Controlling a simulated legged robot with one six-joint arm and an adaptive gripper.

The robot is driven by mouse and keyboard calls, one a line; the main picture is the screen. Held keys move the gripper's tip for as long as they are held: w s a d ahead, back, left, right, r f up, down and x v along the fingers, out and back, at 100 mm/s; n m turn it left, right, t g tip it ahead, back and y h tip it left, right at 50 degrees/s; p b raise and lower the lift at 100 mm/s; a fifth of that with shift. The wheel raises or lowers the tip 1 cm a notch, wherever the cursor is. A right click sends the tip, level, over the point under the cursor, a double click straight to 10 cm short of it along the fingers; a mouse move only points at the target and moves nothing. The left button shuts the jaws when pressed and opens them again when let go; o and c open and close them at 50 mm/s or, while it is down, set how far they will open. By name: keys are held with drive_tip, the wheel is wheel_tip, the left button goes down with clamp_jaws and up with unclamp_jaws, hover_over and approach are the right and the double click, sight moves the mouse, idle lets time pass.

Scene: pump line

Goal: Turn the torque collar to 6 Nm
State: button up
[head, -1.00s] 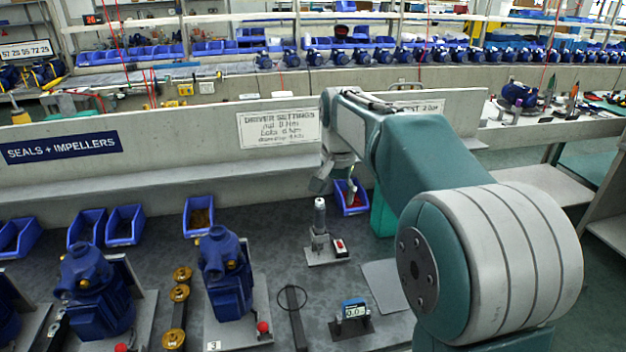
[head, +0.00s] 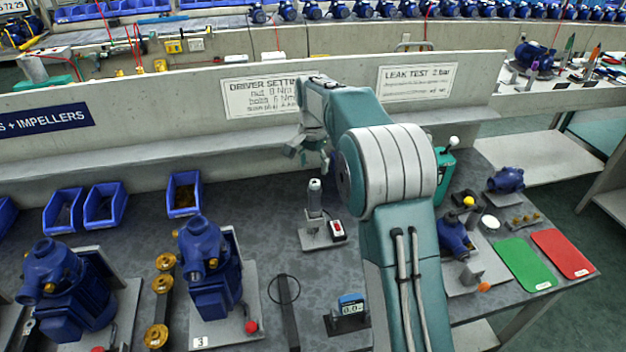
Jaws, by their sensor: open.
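A slim driver (head: 315,198) with a pale grey top stands upright in a grey base plate (head: 316,240) on the dark bench. Its torque collar is too small to make out, and its setting cannot be read. My gripper (head: 308,160) is open and empty, above and behind the driver in the picture, apart from it. A wall sign (head: 260,97) headed driver settings is partly covered by my arm; a line for 6 Nm shows.
A small red-and-white switch box (head: 337,228) sits beside the driver. A blue meter (head: 351,305) reading about 0.0 stands in front. Blue pumps (head: 210,270) stand at left. Blue bins (head: 183,193) line the back. Green (head: 524,263) and red (head: 562,253) mats lie at right.

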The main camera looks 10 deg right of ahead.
sight(314, 182)
drive_tip(key=f, duration=0.5)
drive_tip(key=shift+d+f, duration=0.2)
drive_tip(key=shift+f, duration=0.1)
drive_tip(key=shift+a, duration=0.1)
clamp_jaws()
